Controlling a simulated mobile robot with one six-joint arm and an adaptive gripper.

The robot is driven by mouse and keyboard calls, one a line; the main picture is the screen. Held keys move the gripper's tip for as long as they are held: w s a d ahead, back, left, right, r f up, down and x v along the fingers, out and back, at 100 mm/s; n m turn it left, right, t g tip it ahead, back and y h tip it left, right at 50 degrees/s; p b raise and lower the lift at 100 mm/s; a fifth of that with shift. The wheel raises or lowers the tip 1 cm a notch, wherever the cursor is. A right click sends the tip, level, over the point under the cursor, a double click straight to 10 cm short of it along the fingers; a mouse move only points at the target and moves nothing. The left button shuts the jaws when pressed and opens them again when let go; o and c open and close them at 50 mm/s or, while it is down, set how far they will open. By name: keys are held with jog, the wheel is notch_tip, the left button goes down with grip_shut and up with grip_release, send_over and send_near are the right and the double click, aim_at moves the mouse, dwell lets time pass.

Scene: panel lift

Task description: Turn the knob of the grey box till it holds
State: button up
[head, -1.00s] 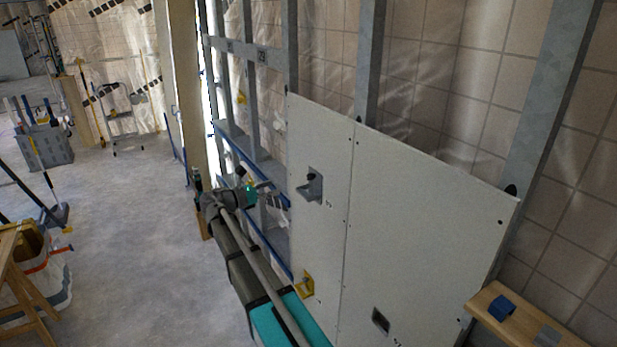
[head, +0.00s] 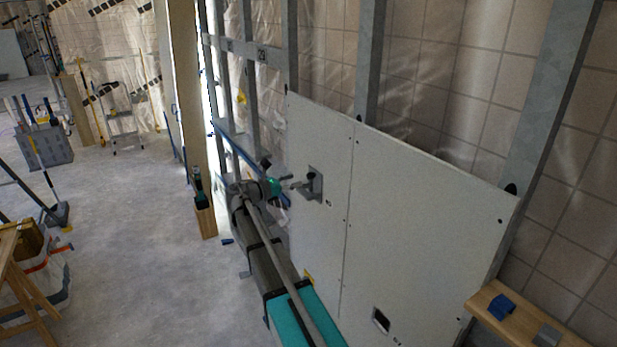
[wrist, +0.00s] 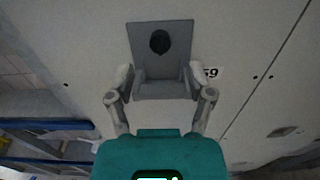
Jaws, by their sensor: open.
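The grey box (head: 316,190) is fixed to the pale wall panel (head: 420,210), left of the panel's seam. In the wrist view the box (wrist: 160,90) shows a flat grey back plate and a part jutting out towards me. A dark round knob (wrist: 159,41) sits on the upper back plate; it also shows in the head view (head: 311,176). My gripper (wrist: 158,80) is open, its fingers either side of the lower, jutting part, below the knob in the picture. I cannot tell whether they touch it. In the head view my gripper (head: 298,186) is just left of the box.
A number label (wrist: 211,73) is beside the box. A square opening (head: 381,320) is lower in the panel, and a yellow piece (head: 308,277) is partly hidden by my arm. The floor at left is largely open.

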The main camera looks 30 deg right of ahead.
aim_at(308, 176)
jog(key=shift+w+d, duration=0.15)
jog(key=shift+d, duration=2.9)
grip_shut()
